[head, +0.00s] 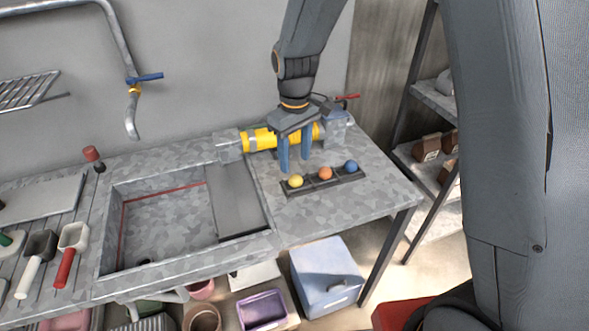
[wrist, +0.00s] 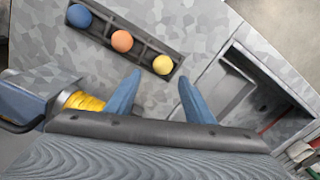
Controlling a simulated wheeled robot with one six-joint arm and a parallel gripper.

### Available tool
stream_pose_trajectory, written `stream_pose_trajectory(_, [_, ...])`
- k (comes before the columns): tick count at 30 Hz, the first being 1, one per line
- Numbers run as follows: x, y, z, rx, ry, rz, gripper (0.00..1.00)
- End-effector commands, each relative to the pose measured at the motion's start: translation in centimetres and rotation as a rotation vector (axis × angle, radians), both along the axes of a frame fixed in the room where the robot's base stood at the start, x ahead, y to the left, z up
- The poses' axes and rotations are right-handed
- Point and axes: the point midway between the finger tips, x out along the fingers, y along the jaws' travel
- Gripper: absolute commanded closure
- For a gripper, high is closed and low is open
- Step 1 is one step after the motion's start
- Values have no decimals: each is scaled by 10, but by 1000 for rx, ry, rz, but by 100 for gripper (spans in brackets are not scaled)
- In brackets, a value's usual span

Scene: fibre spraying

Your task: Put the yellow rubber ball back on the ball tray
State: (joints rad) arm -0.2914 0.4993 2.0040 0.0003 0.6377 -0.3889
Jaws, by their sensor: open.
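The yellow rubber ball (head: 295,181) sits in the left end of the dark ball tray (head: 308,184) on the counter, beside an orange ball (head: 325,173) and a blue ball (head: 350,166). In the wrist view the yellow ball (wrist: 163,65) rests at the tray's (wrist: 150,45) near right end, with the orange ball (wrist: 122,41) and blue ball (wrist: 79,16) further left. My gripper (head: 294,170) is open and empty above the counter, just behind the tray. In the wrist view its blue fingertips (wrist: 158,76) stand apart, with bare counter between them.
A yellow cylinder with grey end pieces (head: 262,139) lies behind my gripper. A sink (head: 165,222) is left of the tray, with scoops (head: 72,240) further left. A shelf (head: 437,100) stands at the right. The counter right of the tray is clear.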

Motion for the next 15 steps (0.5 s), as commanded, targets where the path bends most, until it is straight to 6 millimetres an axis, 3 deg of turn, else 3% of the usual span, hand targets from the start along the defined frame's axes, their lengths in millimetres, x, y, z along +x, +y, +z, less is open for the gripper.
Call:
stream_pose_trajectory(9, [1,0,52,1,-3,0,52])
stream_pose_trajectory(15, [0,0,66,1,-1,0,52])
